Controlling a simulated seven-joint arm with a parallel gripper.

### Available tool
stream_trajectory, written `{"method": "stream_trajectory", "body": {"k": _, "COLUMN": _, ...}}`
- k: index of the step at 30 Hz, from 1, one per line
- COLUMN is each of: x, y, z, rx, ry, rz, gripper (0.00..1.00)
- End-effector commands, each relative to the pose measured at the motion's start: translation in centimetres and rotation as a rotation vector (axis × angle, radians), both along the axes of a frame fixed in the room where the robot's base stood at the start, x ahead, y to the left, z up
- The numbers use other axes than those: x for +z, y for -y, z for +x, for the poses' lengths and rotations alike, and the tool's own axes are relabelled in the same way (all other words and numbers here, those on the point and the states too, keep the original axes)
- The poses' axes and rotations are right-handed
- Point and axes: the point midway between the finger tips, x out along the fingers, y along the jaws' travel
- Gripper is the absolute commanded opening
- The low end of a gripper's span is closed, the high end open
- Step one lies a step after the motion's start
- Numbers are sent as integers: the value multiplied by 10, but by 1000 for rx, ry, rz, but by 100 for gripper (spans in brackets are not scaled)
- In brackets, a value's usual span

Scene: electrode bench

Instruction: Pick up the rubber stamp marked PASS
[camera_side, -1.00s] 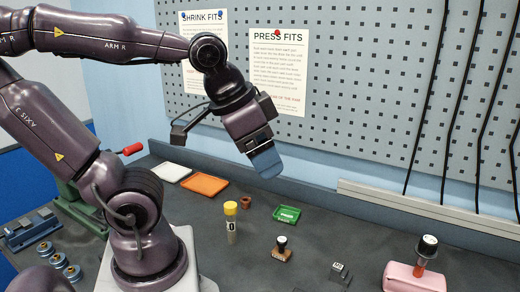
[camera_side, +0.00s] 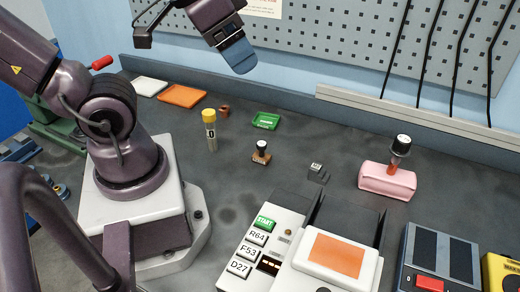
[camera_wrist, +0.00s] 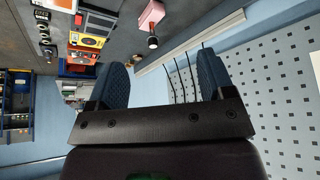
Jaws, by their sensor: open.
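A small stamp (camera_side: 261,153) with a black knob and brown base stands upright on the dark bench in the side view. A second stamp-like piece (camera_side: 400,150), with a black knob and reddish shaft, stands at a pink block (camera_side: 388,181); whether it is on it or behind it is unclear. No PASS marking is legible on either. My gripper (camera_side: 238,58) hangs above the bench, up and left of the small stamp, apart from everything. In the wrist view its blue fingers (camera_wrist: 162,82) are spread and empty; the pink block (camera_wrist: 151,14) and black knob (camera_wrist: 153,42) show beyond.
A yellow-capped tube (camera_side: 210,131), green tray (camera_side: 265,121), orange tray (camera_side: 182,96) and small grey block (camera_side: 317,173) sit around the small stamp. The pegboard (camera_side: 340,40) rises behind.

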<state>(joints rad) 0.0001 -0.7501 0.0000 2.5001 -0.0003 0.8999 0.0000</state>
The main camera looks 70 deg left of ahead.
Motion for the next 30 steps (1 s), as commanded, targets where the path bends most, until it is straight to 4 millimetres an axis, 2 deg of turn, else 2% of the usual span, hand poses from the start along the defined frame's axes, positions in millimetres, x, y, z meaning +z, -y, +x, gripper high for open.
{"method": "stream_trajectory", "body": {"k": 12, "x": 0, "y": 0, "z": 0, "rx": 0, "ry": 0, "rz": 0, "gripper": 75}}
{"method": "stream_trajectory", "body": {"k": 13, "x": 0, "y": 0, "z": 0, "rx": 0, "ry": 0, "rz": 0, "gripper": 73}}
{"method": "stream_trajectory", "body": {"k": 15, "x": 0, "y": 0, "z": 0, "rx": 0, "ry": 0, "rz": 0, "gripper": 59}}
{"method": "stream_trajectory", "body": {"k": 23, "x": 0, "y": 0, "z": 0, "rx": -2, "ry": 0, "rz": 0, "gripper": 59}}
{"method": "stream_trajectory", "body": {"k": 26, "x": -7, "y": 4, "z": 2, "rx": -21, "ry": -36, "rz": 1, "gripper": 59}}
{"method": "stream_trajectory", "body": {"k": 30, "x": -33, "y": 13, "z": 11, "rx": -67, "ry": -176, "rz": 10, "gripper": 59}}
